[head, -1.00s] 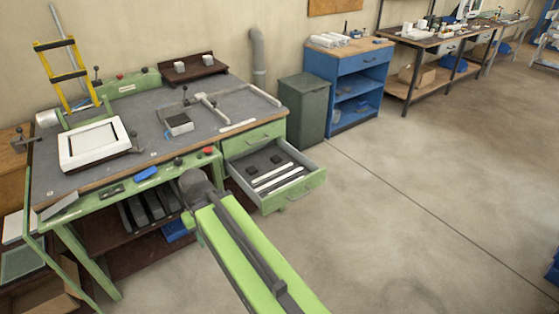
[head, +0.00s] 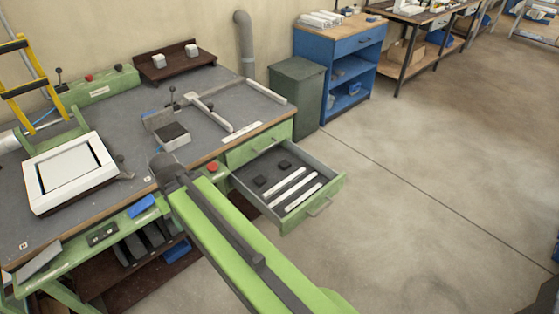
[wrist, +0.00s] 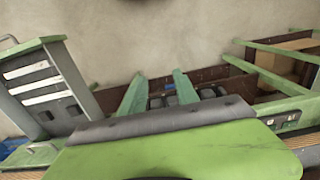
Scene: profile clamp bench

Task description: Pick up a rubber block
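Two small black blocks, which look like the rubber blocks, lie apart in the open drawer (head: 333,190): one nearer the bench (head: 261,181), one farther back (head: 284,165). Pale strips (head: 288,187) lie beside them. In the wrist view the drawer (wrist: 75,78) is at the left with its pale strips (wrist: 33,69). My gripper (wrist: 160,74) shows two green fingers spread apart with nothing held between them. It points past the bench front, with the floor and lower shelf behind it, away from the drawer. In the head view my gripper is hidden behind my arm.
The bench top carries a white frame (head: 67,172), a dark-topped block fixture (head: 172,137) and a rail clamp (head: 210,112). A green-grey bin (head: 297,95) and a blue cabinet (head: 341,70) stand beyond the drawer. The floor (head: 420,190) at right is clear.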

